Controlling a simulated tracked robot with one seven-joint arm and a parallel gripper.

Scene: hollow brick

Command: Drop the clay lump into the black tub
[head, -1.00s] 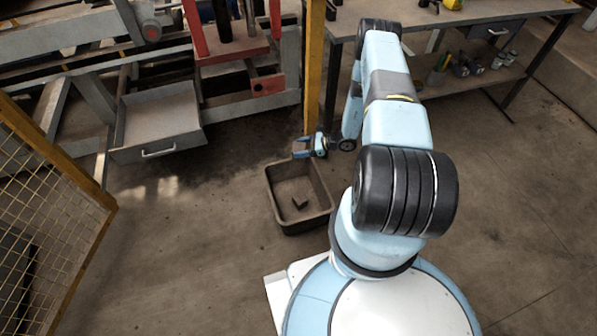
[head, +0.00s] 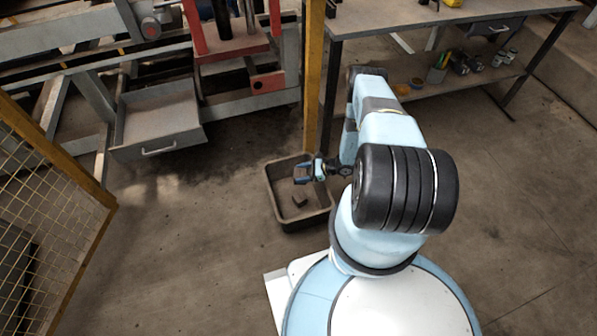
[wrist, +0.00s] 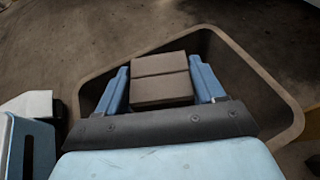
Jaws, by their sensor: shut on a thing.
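The black tub (head: 304,224) stands on the floor left of my arm's base; its rim (wrist: 250,62) also surrounds my gripper in the wrist view. My gripper (head: 300,172) is over the inside of the tub, towards its far right part. In the wrist view my gripper (wrist: 159,78) is shut on the brown, blocky clay lump (wrist: 161,90), with a blue finger on each side. A line crosses the lump. A small brown block (head: 300,200) shows lower in the tub in the head view; what it is, I cannot tell.
A yellow post (head: 314,90) stands just behind the tub. A workbench (head: 440,25) is at the back right, and an open grey drawer (head: 158,125) at the left. A yellow mesh fence (head: 45,215) stands at the far left. Floor left of the tub is clear.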

